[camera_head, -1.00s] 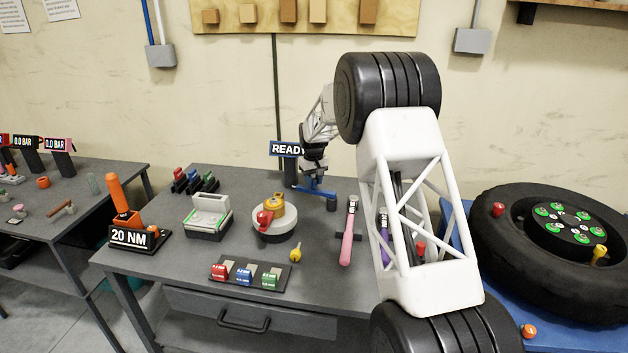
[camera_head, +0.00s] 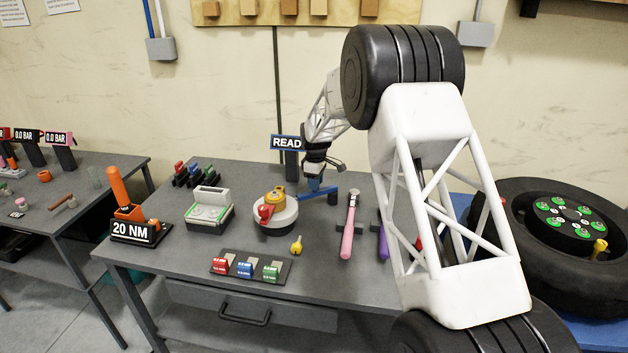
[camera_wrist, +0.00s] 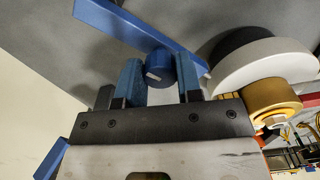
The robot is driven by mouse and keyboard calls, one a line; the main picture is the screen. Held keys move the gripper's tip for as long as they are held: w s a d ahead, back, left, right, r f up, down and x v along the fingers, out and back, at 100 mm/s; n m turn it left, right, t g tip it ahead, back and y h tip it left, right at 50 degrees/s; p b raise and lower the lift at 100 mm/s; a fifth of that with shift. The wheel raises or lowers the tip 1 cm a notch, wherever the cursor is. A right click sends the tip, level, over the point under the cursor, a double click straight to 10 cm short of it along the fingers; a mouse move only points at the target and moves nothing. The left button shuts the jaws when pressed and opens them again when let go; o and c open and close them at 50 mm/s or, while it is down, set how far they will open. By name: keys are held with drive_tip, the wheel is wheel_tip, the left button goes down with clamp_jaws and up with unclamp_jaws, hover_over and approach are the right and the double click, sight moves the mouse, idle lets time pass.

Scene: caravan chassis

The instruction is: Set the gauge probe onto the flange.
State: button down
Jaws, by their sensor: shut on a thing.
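A blue bar (camera_head: 326,194) with a short cylinder at one end is over the back of the bench; I take it for the gauge probe. A white round base (camera_head: 287,222) with a brass top (camera_head: 275,198) and a red part stands left of my gripper. I cannot tell surely whether it is the flange. Contact under the bar is hidden.
A READ sign (camera_head: 286,143) stands behind my gripper. A pink-handled tool (camera_head: 348,232) lies to the right. A yellow key-like piece (camera_head: 296,245) and a tray of coloured blocks (camera_head: 250,268) lie in front. A large black wheel (camera_head: 530,195) is at far right.

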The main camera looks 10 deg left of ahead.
drive_tip(key=shift+s+d+n, duration=0.4)
drive_tip(key=shift+n, duration=0.5)
drive_tip(key=c, duration=0.8)
unclamp_jaws()
drive_tip(key=shift+r, duration=0.1)
drive_tip(key=shift+r, duration=3.8)
drive_tip(key=shift+s+r, duration=0.1)
